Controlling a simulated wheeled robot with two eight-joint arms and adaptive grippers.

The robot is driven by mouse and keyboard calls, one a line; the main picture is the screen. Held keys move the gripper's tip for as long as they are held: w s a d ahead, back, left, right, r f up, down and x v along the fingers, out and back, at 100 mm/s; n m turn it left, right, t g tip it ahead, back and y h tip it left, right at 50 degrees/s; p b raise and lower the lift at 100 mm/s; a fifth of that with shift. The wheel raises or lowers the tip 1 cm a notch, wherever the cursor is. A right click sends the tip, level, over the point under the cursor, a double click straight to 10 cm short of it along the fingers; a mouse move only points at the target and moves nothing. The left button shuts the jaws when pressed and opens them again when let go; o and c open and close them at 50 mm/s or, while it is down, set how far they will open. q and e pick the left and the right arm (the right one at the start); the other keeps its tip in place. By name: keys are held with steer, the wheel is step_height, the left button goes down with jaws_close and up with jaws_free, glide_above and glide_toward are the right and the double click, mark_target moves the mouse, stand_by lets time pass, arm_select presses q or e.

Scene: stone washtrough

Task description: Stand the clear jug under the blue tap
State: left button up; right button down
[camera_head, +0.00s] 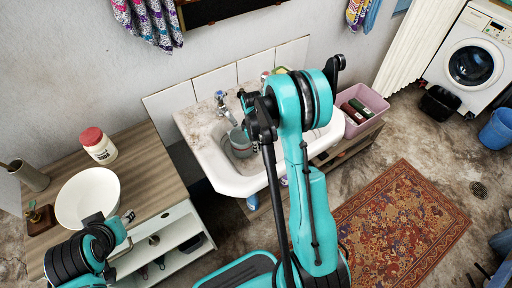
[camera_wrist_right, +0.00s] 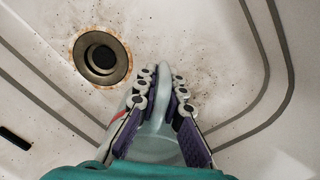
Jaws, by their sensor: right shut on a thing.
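The clear jug (camera_head: 240,143) is in the white basin, below the tap with a blue mark (camera_head: 221,98). In the right wrist view the jug (camera_wrist_right: 155,145) looks pale and see-through, and its handle is between my fingers. My right gripper (camera_head: 250,118) is shut on it; the fingers (camera_wrist_right: 160,95) press from both sides. My arm hides part of the basin in the head view. I cannot tell whether the jug's base touches the basin floor. My left gripper (camera_head: 122,222) is by the white bowl at lower left, and its jaw opening is unclear.
The basin (camera_head: 205,158) has a dark drain (camera_wrist_right: 102,57). A wooden-topped cabinet (camera_head: 150,175) stands at left with a white bowl (camera_head: 88,196) and a red-lidded jar (camera_head: 98,146). A pink tub (camera_head: 372,100) stands right of the basin. A patterned rug (camera_head: 405,220) covers the floor.

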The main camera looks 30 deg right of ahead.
steer(key=c, duration=1.6)
jaws_free()
steer(key=shift+o, duration=0.5)
steer(key=o, duration=0.6)
steer(key=r+p, duration=0.2)
steer(key=r, duration=0.2)
steer(key=s+r+p, duration=0.1)
steer(key=r+p, duration=0.2)
steer(key=r, duration=0.1)
steer(key=s+r+p, duration=0.1)
steer(key=r+p, duration=0.2)
steer(key=r, duration=0.2)
